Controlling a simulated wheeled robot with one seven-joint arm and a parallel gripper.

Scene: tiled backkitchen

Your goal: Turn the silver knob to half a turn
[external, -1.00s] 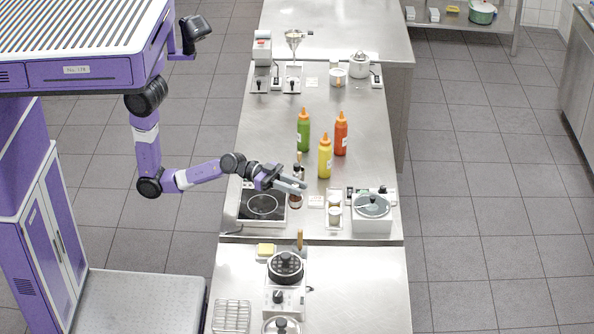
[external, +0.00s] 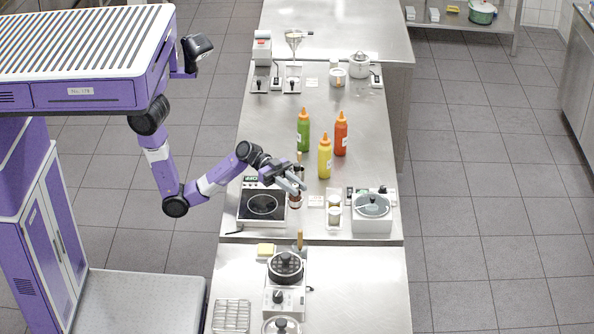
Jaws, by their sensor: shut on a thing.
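My gripper (external: 299,189) is over the counter, just right of the black hob (external: 262,205). Its grey fingers point down and to the right. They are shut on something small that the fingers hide. A small dark brown jar (external: 295,202) shows right below the fingertips; I cannot tell whether they touch it. I cannot make out a silver knob at the fingers. Dark knobs show on the stand under the black pot (external: 278,297) and on the two small units (external: 292,85) at the back left.
A lidded pot unit (external: 372,206) and small jars (external: 334,217) are to the right. The black pot (external: 286,264) is in front. Bare counter (external: 365,275) lies at front right.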

